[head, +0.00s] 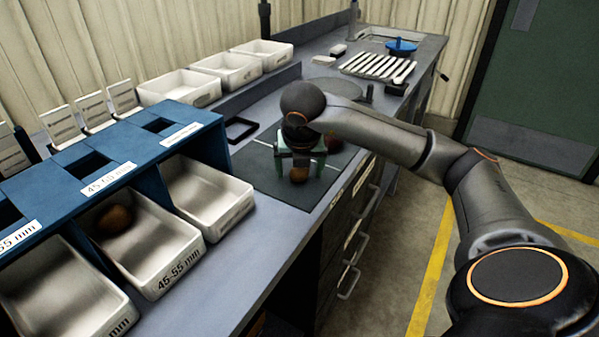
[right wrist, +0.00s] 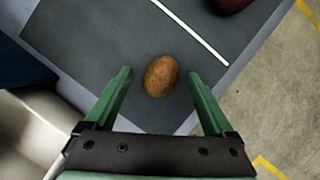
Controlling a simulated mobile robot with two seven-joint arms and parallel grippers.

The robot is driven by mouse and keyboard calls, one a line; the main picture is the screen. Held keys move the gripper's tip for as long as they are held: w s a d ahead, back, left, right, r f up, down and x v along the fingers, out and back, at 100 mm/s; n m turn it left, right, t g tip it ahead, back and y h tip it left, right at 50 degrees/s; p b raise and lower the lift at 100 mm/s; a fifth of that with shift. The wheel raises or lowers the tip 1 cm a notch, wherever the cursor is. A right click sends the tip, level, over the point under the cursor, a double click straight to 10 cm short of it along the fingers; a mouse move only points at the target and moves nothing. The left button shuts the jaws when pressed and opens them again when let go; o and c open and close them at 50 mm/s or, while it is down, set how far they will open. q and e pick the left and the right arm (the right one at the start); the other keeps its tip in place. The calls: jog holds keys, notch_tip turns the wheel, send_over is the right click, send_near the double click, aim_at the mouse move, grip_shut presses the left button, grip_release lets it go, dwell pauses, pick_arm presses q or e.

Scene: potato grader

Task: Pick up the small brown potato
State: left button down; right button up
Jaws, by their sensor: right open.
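The small brown potato (right wrist: 161,76) lies on the dark mat (right wrist: 90,40) in the right wrist view, between the two green fingers of my right gripper (right wrist: 160,77). There is a gap on each side of it, and the fingers are open. A reddish potato (right wrist: 232,4) lies farther off on the mat, across a white line, partly cut off by the frame. My left gripper is not in view.
A blue sizing rack (head: 140,150) with size labels stands at the left. White trays (head: 225,70) and a blue-topped object (head: 401,46) stand farther back.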

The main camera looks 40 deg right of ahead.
grip_shut()
dwell(0.7)
jog(key=shift+r, duration=0.1)
